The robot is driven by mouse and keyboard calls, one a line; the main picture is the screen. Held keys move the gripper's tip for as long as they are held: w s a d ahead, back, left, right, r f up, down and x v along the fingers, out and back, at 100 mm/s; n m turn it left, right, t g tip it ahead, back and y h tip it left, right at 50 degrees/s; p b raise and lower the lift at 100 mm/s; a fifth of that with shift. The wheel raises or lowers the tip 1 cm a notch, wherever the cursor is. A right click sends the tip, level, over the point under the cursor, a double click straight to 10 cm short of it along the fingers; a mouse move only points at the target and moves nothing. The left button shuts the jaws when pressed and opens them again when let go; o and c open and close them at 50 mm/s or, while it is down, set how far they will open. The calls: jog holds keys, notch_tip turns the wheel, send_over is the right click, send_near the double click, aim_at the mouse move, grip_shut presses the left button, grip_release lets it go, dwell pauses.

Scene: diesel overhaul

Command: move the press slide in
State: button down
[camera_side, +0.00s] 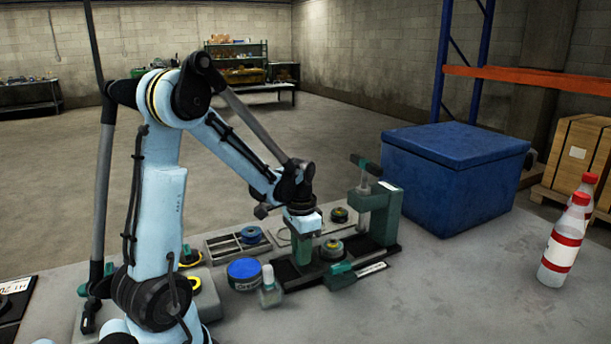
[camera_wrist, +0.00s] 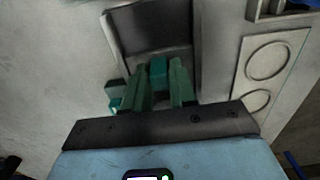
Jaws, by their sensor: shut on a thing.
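The press (camera_side: 382,212) stands right of my gripper, a green upright frame with a lever on top and a dark base. Its slide is low at the base, beside a round metal part (camera_side: 332,247) with a yellowish ring. My gripper (camera_side: 301,250) points down at the left end of the base. In the wrist view my gripper's green fingers (camera_wrist: 162,85) are closed around a small teal block (camera_wrist: 158,67), which looks like the slide's handle. A dark plate (camera_wrist: 150,28) lies beyond it. The exact contact is hidden in the side view.
A blue tin (camera_side: 244,274) and a small bottle (camera_side: 269,290) stand close in front left of the press. A grey tray (camera_side: 226,248) lies behind the tin. A large blue box (camera_side: 450,180) and red-capped bottles (camera_side: 562,245) are at the right. The front right table is clear.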

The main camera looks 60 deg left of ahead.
aim_at(331, 241)
jog(key=shift+w, duration=2.1)
jog(key=shift+w, duration=1.85)
jog(key=c, duration=1)
grip_release()
jog(key=shift+c, duration=0.2)
jog(key=shift+r, duration=2.75)
jog(key=shift+r, duration=2)
